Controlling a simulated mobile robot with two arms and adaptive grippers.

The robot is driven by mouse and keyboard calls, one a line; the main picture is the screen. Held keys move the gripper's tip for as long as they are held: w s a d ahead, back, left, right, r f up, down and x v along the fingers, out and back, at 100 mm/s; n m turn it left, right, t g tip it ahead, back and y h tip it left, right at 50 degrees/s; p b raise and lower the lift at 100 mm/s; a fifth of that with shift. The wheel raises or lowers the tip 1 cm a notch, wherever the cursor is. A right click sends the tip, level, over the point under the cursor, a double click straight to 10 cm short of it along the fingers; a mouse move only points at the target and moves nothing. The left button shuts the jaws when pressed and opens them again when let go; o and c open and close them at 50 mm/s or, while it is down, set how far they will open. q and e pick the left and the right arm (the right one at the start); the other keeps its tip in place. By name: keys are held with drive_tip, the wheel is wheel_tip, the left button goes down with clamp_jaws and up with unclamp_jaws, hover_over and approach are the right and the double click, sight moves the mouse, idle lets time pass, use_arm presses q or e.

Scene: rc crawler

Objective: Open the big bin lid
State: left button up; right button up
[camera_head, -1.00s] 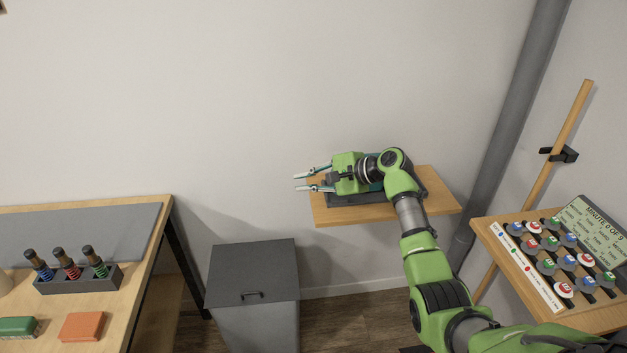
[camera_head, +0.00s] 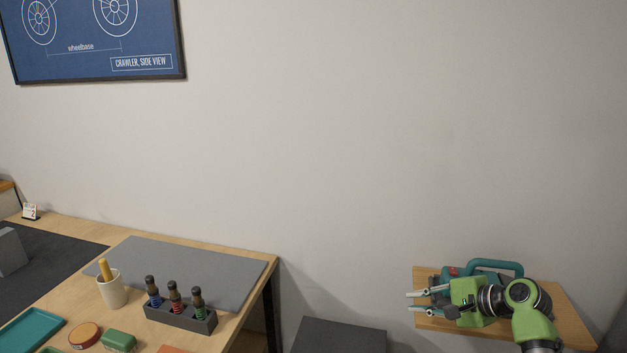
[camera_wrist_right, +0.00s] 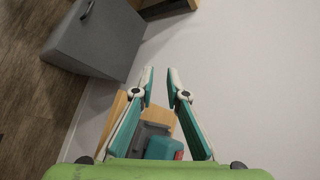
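The big bin shows only as its dark grey lid (camera_head: 340,338) at the bottom edge of the head view. In the right wrist view the grey bin (camera_wrist_right: 95,40) stands at the upper left, and its lid handle (camera_wrist_right: 88,9) shows at the top edge. The lid looks shut. My right gripper (camera_head: 410,301) is open and empty, to the right of the bin and in front of the wall shelf. Its two fingers also stand apart in the right wrist view (camera_wrist_right: 160,85). My left gripper is not in view.
A wooden wall shelf (camera_head: 571,322) holds a teal-handled item (camera_head: 497,266) close behind my right gripper. A workbench (camera_head: 255,262) at the left carries a rack of shock absorbers (camera_head: 200,318), a white cup (camera_head: 112,291) and a teal tray (camera_head: 32,330). Wall space between is bare.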

drive_tip(key=s+a+f+n+g+h, duration=0.2)
drive_tip(key=s+a+f+n, duration=0.15)
drive_tip(key=s+f, duration=0.55)
drive_tip(key=s+a+f+n+g+h, duration=0.25)
drive_tip(key=s+f+n, duration=0.3)
drive_tip(key=s, duration=0.45)
drive_tip(key=s+a+n+h, duration=0.25)
drive_tip(key=s+n, duration=0.45)
drive_tip(key=s, duration=1.4)
wheel_tip(320, 180, down, 24)
drive_tip(key=s+a+g, duration=0.1)
drive_tip(key=g, duration=0.1)
drive_tip(key=s+d+f+g, duration=0.1)
drive_tip(key=s+d+f, duration=0.2)
drive_tip(key=s+f, duration=1.5)
drive_tip(key=shift+n, duration=0.4)
